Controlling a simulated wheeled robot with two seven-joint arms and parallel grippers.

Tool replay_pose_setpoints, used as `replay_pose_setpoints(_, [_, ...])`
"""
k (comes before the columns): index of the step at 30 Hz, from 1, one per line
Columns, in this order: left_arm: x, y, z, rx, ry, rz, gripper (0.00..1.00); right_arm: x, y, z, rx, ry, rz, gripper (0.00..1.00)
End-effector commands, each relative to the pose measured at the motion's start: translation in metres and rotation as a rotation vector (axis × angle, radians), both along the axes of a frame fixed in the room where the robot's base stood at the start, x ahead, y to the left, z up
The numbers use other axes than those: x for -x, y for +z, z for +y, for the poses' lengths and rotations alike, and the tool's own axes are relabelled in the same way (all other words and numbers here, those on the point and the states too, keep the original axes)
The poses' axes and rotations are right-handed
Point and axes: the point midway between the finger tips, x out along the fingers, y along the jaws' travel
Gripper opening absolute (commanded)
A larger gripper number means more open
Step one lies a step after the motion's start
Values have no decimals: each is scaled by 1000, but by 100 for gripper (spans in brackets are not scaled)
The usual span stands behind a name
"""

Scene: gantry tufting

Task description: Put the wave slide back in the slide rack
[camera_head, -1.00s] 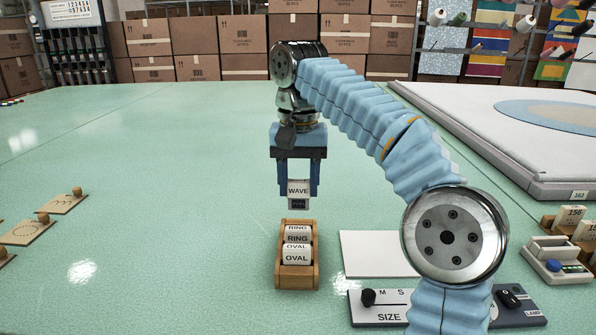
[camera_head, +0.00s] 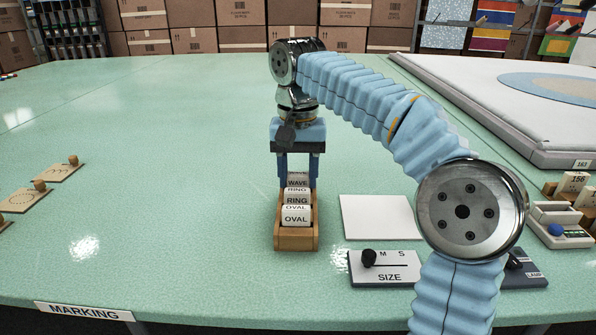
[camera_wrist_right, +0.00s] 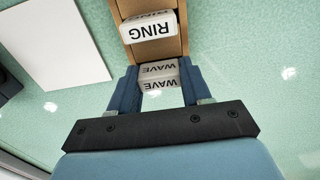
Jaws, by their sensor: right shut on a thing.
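The wave slide (camera_head: 298,181), a white block labelled WAVE, is between the fingers of my right gripper (camera_head: 298,173), which is shut on it. It is at the far end of the wooden slide rack (camera_head: 297,241), low behind the ring slide (camera_head: 297,200). The oval slide (camera_head: 296,218) sits in front of the ring slide. In the right wrist view the wave slide (camera_wrist_right: 159,72) shows between the fingertips, apart from the ring slide (camera_wrist_right: 150,28), with bare rack wood between them. I cannot tell whether its base touches the rack. My left gripper is not in view.
A white sheet (camera_head: 378,218) and a SIZE slider panel (camera_head: 385,272) lie right of the rack. Pattern cards (camera_head: 55,172) lie at the far left. A large white slab (camera_head: 520,115) is at the right. The green table left of the rack is clear.

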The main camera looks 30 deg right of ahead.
Motion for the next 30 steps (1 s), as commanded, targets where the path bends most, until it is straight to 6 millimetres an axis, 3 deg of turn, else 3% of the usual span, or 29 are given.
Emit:
replay_pose_setpoints(7, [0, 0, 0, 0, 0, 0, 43, 0, 0, 0, 0, 0, 0, 12])
replay_pose_setpoints(8, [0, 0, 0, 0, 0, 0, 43, 0, 0, 0, 0, 0, 0, 50])
replay_pose_setpoints(13, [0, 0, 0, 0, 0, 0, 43, 0, 0, 0, 0, 0, 0, 76])
replay_pose_setpoints(23, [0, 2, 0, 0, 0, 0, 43, 0, 3, 0, 0, 0, 0, 78])
replay_pose_setpoints(30, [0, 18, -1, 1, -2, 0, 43, -1, 44, 0, 0, 2, -4, 78])
